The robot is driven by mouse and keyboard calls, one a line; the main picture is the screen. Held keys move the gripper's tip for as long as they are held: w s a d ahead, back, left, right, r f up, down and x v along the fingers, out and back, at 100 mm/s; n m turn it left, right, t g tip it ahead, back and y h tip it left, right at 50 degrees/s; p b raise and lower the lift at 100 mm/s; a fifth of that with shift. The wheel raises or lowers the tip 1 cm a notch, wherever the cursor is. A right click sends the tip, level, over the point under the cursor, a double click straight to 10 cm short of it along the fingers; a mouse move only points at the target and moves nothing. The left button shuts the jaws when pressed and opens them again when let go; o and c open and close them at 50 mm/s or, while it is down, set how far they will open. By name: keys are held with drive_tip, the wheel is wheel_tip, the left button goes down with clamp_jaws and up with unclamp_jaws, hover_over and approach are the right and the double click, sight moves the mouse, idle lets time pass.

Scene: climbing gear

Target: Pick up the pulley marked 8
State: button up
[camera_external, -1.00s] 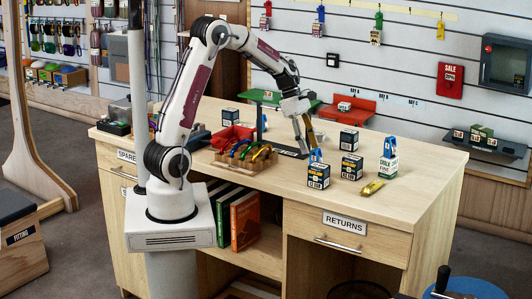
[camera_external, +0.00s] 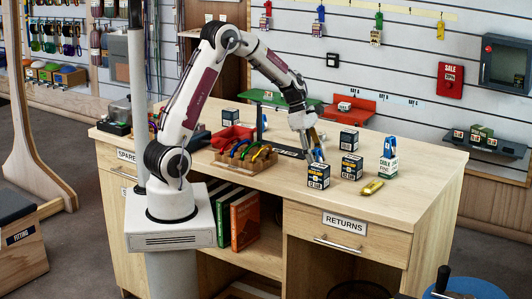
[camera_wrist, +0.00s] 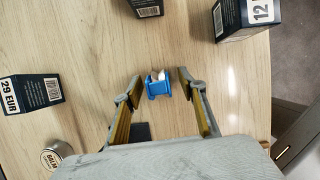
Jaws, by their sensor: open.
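A small blue pulley (camera_wrist: 159,88) with a pale middle lies between the fingertips of my gripper (camera_wrist: 158,80) in the wrist view, with a gap on either side. No number can be read on it. In the external view, my gripper (camera_external: 313,148) is low over the table behind the black-and-white 12 EUR box (camera_external: 317,177), and a bit of blue shows beside its fingers. Another blue item (camera_external: 390,146) stands at the chalk box (camera_external: 388,168); its mark cannot be read. My gripper is open.
Several priced boxes stand around, among them one by the yellow item (camera_external: 373,187) and a 29 EUR box (camera_wrist: 30,93).

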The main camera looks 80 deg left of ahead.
sight(316, 150)
idle(0.4)
clamp_jaws()
drive_tip(key=shift+r, duration=0.1)
drive_tip(key=shift+r, duration=1.4)
drive_tip(key=shift+s+d+r, duration=0.2)
drive_tip(key=shift+d+r, duration=0.1)
drive_tip(key=s+d, duration=1.2)
drive_tip(key=shift+s+d, duration=0.1)
drive_tip(key=shift+s, duration=0.05)
